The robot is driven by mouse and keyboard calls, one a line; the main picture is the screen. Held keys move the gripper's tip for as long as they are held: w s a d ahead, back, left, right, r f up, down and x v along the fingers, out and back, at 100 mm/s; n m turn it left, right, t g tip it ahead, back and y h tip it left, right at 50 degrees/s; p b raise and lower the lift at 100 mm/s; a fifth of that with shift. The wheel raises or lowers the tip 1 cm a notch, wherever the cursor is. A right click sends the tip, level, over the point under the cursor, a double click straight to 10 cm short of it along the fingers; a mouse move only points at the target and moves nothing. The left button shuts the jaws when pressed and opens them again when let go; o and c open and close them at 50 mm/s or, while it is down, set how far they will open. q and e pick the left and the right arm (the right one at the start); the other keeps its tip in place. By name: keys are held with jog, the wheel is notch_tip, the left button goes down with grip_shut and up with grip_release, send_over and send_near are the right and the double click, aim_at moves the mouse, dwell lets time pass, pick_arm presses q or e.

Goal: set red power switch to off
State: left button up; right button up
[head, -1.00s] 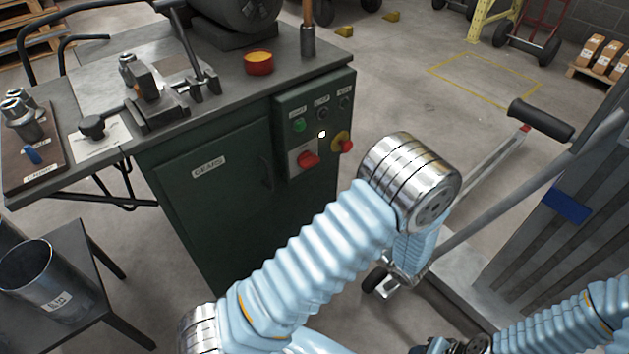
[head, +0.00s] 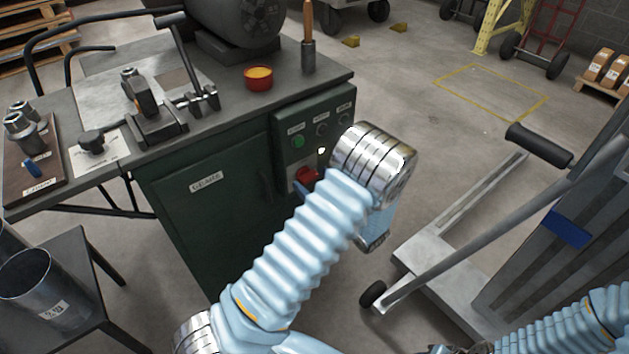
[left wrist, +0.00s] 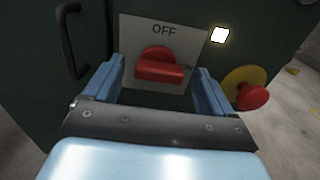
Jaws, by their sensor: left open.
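The red power switch (head: 307,174) sits on a pale plate on the green cabinet's front, partly hidden by my left arm in the head view. In the left wrist view the red switch (left wrist: 158,68) shows up close, its handle lying roughly sideways below the word OFF. My left gripper (left wrist: 161,78) is open, with one blue finger to each side of the handle in the picture. Whether the fingers touch it I cannot tell. In the head view most of this gripper is hidden behind my wrist. My right arm shows at the lower right; its gripper is not clearly seen.
A red mushroom button (left wrist: 252,97) on a yellow base is close right of the switch. A white lamp (left wrist: 220,35) glows above right. A green button (head: 298,142) is higher on the panel. A grey trolley (head: 430,255) stands right of the cabinet.

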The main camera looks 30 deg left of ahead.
pick_arm(q)
jog(key=c, duration=1.1)
jog(key=shift+o, duration=0.2)
pick_arm(e)
jog(key=shift+f, duration=0.1)
